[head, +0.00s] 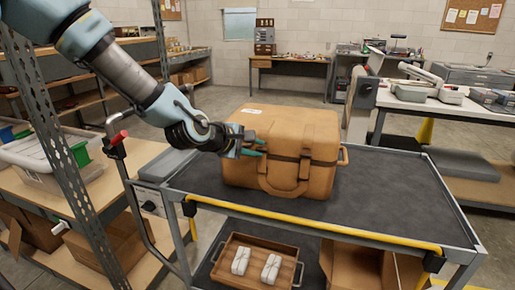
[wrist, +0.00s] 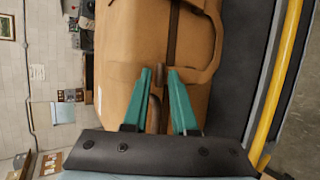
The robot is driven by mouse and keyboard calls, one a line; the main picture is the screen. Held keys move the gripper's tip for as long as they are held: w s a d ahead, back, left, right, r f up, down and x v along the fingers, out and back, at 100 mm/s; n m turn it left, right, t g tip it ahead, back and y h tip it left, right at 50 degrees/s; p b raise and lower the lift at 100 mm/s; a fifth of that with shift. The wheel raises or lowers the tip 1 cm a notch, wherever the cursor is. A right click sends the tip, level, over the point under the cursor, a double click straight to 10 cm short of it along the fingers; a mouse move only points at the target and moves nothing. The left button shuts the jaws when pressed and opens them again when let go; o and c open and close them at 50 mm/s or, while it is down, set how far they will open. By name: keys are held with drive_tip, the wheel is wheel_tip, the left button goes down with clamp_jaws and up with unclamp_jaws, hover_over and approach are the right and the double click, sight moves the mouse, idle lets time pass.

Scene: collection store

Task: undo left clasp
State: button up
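A tan case (head: 290,130) with a dark band around its lid seam stands on the dark top of a cart. A front handle (head: 283,187) hangs on its front, and a clasp (head: 305,167) shows right of the middle. My gripper (head: 262,147) is at the left end of the case's front, level with the band, and hides the left clasp in the head view. In the wrist view, the two green fingers (wrist: 159,72) are apart. A small brown piece (wrist: 160,76), which looks like the left clasp, lies between their tips. I cannot tell whether they touch it.
The cart has a yellow front rail (head: 310,228) and bare top (head: 395,190) to the right of the case. A wooden tray (head: 230,283) with two white items sits on its lower shelf. A shelf upright (head: 60,130) stands left; a workbench (head: 430,98) stands right.

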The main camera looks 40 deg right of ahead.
drive_tip(key=shift+d+f, duration=0.25)
drive_tip(key=shift+d, duration=0.15)
clamp_jaws()
idle(1.3)
